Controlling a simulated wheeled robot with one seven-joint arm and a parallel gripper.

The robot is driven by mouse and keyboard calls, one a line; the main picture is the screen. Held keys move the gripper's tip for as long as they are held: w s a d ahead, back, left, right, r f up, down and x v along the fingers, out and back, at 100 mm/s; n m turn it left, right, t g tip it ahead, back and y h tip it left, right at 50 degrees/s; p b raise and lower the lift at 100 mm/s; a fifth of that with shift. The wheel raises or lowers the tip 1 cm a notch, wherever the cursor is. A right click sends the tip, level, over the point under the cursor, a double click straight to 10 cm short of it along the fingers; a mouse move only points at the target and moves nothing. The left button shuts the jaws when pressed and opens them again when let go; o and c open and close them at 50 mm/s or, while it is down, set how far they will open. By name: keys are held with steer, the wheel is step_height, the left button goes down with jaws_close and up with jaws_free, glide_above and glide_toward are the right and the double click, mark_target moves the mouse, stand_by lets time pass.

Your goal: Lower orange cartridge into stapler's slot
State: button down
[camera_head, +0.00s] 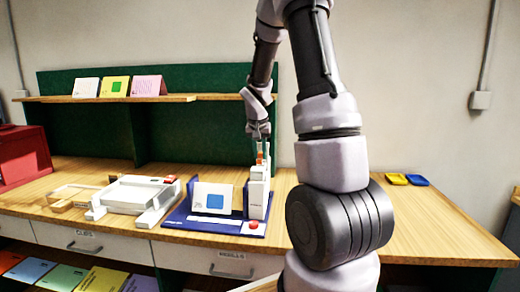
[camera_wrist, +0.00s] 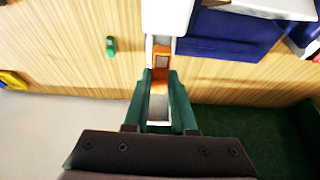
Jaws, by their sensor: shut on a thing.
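The white stapler (camera_head: 257,200) stands upright at the right end of a blue base; its white body also shows at the top of the wrist view (camera_wrist: 167,14). The orange cartridge (camera_head: 260,157) is at the stapler's top, below my gripper (camera_head: 258,137). In the wrist view, the green fingers of my gripper (camera_wrist: 160,90) are closed on both sides of the orange cartridge (camera_wrist: 161,75). The cartridge lines up with the pale channel of the stapler. How deep it sits in the slot I cannot tell.
The blue base (camera_head: 190,221) also holds a card with a blue square (camera_head: 213,197). A white device (camera_head: 135,196) stands to its left. Yellow and blue pads (camera_head: 407,179) lie at the right rear. A small green item (camera_wrist: 110,46) lies on the table.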

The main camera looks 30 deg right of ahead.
steer(key=shift+f, duration=1.35)
steer(key=c, duration=0.7)
jaws_free()
steer(key=shift+o, duration=0.2)
steer(key=v, duration=1)
steer(key=shift+r, duration=0.35)
steer(key=shift+s+a, duration=0.1)
steer(key=shift+s, duration=0.05)
